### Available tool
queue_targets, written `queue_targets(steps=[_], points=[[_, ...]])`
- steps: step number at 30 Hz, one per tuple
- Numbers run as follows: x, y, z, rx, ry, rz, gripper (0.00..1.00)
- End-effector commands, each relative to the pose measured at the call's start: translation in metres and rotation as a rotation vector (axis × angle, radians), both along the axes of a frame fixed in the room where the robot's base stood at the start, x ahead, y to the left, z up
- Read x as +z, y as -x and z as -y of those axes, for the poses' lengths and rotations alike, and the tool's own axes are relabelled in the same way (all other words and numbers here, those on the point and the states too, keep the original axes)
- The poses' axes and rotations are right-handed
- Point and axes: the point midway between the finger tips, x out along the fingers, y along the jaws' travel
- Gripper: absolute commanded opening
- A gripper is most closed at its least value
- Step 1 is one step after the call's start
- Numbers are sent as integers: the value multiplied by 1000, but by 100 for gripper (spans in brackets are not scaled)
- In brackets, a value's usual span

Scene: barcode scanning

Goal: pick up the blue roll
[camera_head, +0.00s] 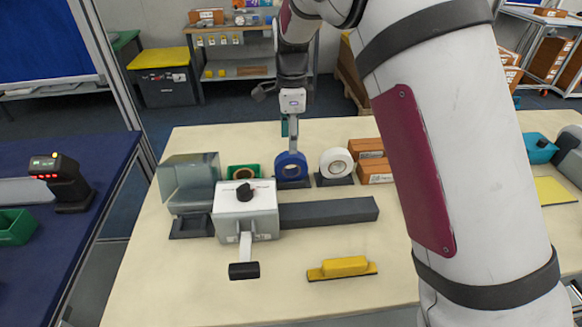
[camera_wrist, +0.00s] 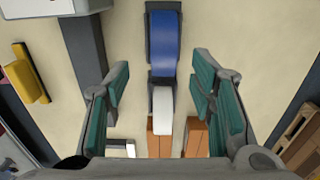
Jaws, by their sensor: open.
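The blue roll (camera_head: 291,166) stands upright on a dark base on the table, between a green roll (camera_head: 243,172) and a white roll (camera_head: 336,163). In the wrist view the blue roll (camera_wrist: 164,45) lies at the top middle, with the white roll (camera_wrist: 162,112) below it. My gripper (camera_head: 290,128) hangs just above and behind the blue roll in the head view. In the wrist view my gripper (camera_wrist: 160,85) is open, teal pads wide apart and nothing held. The far finger is mostly hidden in the head view.
A grey and white machine (camera_head: 245,208) with a long dark bar (camera_head: 328,212) stands in front of the rolls. Orange boxes (camera_head: 373,170) sit right of the white roll. A yellow block (camera_head: 343,267) lies near the front. The table's front left is clear.

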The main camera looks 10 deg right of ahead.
Motion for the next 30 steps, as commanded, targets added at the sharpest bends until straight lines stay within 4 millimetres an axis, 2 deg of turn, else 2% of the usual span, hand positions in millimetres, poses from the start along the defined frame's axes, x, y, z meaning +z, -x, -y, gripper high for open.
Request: queue_targets(steps=[1, 6, 14, 22, 30], points=[[-11, 1, 0, -1, 1, -5, 50], [-38, 1, 0, -1, 1, -3, 50], [-56, 0, 0, 0, 0, -2, 50], [-93, -4, 0, 0, 1, -2, 50], [-102, -5, 0, 0, 0, 0, 50]])
